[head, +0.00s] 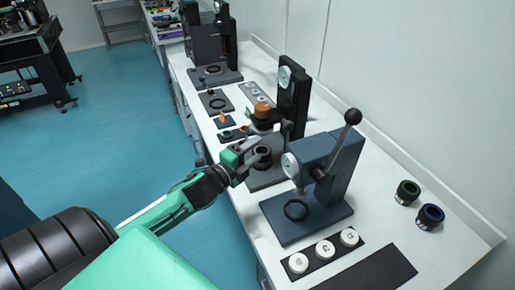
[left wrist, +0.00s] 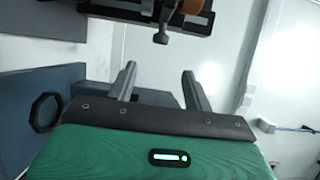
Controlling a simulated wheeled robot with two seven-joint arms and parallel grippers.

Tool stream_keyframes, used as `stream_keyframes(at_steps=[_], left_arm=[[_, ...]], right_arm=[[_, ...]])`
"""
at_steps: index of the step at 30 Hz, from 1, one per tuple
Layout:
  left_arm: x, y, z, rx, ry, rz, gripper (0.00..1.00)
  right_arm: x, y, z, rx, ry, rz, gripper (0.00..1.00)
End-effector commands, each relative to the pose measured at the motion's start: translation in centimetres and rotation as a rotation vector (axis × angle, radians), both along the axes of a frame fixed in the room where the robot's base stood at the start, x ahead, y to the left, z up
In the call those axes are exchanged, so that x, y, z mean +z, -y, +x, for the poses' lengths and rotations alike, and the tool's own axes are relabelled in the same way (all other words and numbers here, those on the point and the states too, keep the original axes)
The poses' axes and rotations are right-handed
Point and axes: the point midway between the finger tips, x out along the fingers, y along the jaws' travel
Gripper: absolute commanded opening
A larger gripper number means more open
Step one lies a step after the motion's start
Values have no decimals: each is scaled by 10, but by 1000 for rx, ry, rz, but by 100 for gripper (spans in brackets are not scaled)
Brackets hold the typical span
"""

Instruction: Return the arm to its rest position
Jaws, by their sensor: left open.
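My left arm comes in from the left of the head view, green and black. Its left gripper (head: 258,152) is open over the near edge of the white table, close in front of a dark press with an orange part (head: 262,110). In the left wrist view the two grey fingers (left wrist: 158,88) stand apart with nothing between them. The press's knob and orange part (left wrist: 190,8) show at the top of that view. My right gripper does not show.
A blue-grey lever press (head: 340,165) stands right of my left gripper. White round pieces (head: 324,250) lie in a dark tray in front.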

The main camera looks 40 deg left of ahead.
Motion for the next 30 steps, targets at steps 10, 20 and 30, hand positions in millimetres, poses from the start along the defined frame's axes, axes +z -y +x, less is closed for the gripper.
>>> stream_keyframes(at_steps=[10,20,30], left_arm=[[-6,2,-3,15,-23,-29,51],[-80,23,-55,258,-360,-427,51],[-149,72,-155,609,-783,-866,51]], right_arm=[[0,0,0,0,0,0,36],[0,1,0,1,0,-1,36],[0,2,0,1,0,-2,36]])
